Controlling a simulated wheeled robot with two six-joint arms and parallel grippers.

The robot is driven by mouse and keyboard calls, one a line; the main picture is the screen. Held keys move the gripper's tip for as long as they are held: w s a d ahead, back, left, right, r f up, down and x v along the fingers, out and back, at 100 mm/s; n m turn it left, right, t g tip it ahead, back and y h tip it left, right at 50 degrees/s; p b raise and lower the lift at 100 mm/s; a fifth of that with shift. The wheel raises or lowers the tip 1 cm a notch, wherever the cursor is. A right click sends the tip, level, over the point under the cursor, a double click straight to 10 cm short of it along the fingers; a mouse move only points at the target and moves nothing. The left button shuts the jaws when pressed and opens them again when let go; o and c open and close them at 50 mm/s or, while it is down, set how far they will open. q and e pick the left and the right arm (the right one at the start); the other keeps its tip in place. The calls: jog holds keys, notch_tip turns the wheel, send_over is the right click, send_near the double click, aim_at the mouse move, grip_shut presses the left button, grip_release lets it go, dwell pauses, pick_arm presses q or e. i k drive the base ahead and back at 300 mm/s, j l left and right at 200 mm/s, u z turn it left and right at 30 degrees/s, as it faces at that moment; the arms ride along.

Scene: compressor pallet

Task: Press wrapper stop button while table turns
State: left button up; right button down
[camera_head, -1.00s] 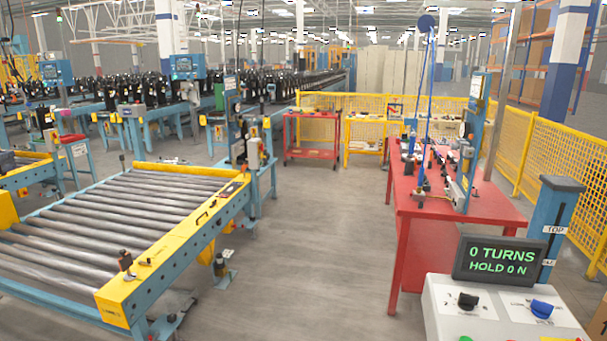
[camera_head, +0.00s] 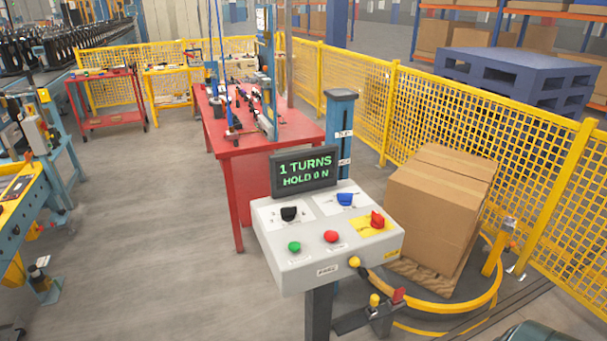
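The wrapper control panel (camera_head: 300,215) stands on a dark post in the middle of the view. On its sloped face, a red button (camera_head: 331,236) sits right of a green button (camera_head: 294,247). A larger red knob (camera_head: 377,220) is on a yellow plate at the right. A black knob (camera_head: 289,213) and a blue knob (camera_head: 345,199) are above. The display (camera_head: 304,171) reads "1 TURNS, HOLD 0 N". Brown cartons (camera_head: 435,215) stand on a pallet on the turntable behind the panel, within a yellow curved rail (camera_head: 450,306). Neither gripper is in view.
A red workbench (camera_head: 283,138) stands behind the panel, beside the blue wrapper mast (camera_head: 342,130). Yellow mesh fencing (camera_head: 355,85) runs along the right. A roller conveyor's edge (camera_head: 25,215) is at the left. Open floor lies between conveyor and panel.

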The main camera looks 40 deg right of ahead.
aim_at(331, 236)
jog(key=z, duration=1.3)
